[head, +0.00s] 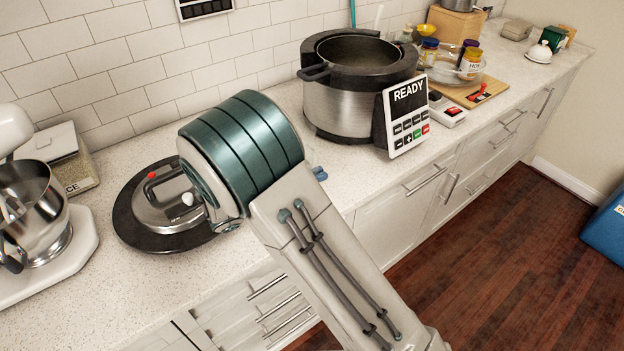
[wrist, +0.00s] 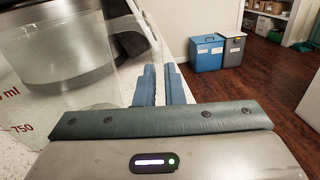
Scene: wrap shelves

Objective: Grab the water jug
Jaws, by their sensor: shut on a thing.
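The water jug (wrist: 40,110) is clear plastic with red marks such as "750". It fills the left of the wrist view, close to my gripper. My gripper (wrist: 160,85) has blue fingers closed on the jug's clear handle side; the exact contact is hard to make out. In the head view my arm hides the jug and most of my gripper; only a bit of blue finger (head: 320,173) shows beside the arm, over the counter's front part.
A cooker pot (head: 345,105) with a "READY" panel (head: 404,115) stands right of my arm. Its lid (head: 150,215) lies on the counter at left, near a stand mixer (head: 40,220). A cutting board (head: 490,90) and jars are farther right. Blue bin (wrist: 206,52) stands across the floor.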

